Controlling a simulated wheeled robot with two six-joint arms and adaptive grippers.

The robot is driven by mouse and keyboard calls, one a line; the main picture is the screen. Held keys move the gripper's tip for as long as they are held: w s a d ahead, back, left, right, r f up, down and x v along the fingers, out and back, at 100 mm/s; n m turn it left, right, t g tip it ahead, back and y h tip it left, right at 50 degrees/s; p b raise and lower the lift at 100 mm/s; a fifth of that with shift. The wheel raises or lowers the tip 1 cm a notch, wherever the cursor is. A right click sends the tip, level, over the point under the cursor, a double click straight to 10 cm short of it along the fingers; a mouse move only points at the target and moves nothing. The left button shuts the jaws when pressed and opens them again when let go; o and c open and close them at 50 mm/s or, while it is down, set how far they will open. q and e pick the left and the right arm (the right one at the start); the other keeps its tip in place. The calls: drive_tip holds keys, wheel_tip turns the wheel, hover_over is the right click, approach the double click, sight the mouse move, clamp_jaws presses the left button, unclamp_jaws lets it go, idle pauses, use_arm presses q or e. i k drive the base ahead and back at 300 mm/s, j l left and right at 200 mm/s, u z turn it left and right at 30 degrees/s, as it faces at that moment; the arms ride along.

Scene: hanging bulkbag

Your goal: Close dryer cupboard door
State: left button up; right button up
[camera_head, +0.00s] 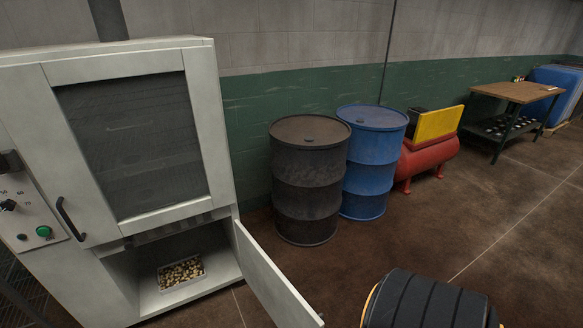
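The dryer (212,120) is a tall off-white cabinet on the left with a dark-windowed upper door that looks shut. Below it is an open cupboard compartment (222,272). The lower cupboard door (268,278) stands wide open, hinged on the compartment's right side and swung out towards the lower middle of the view. A small dark knob shows at its outer end (320,317). A light tray (163,287) of small pale brown pieces sits inside the compartment. Neither of my grippers is in view.
A black drum (307,185) and a blue drum (368,165) stand right of the dryer. Beyond them are a red compressor (428,160) with a yellow panel and a wooden-topped table (515,92). The brown floor (500,230) at centre right is clear.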

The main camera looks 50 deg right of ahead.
sight(287, 308)
drive_tip(key=k+l, duration=0.1)
drive_tip(key=l, duration=0.35)
drive_tip(key=k+l+u, duration=0.1)
drive_tip(key=l, duration=0.3)
drive_tip(key=k+l, duration=0.1)
drive_tip(key=l, duration=0.35)
drive_tip(key=k+l+u, duration=0.1)
drive_tip(key=l, duration=0.95)
drive_tip(key=i+l, duration=0.15)
drive_tip(key=l, duration=0.45)
drive_tip(key=u, duration=0.05)
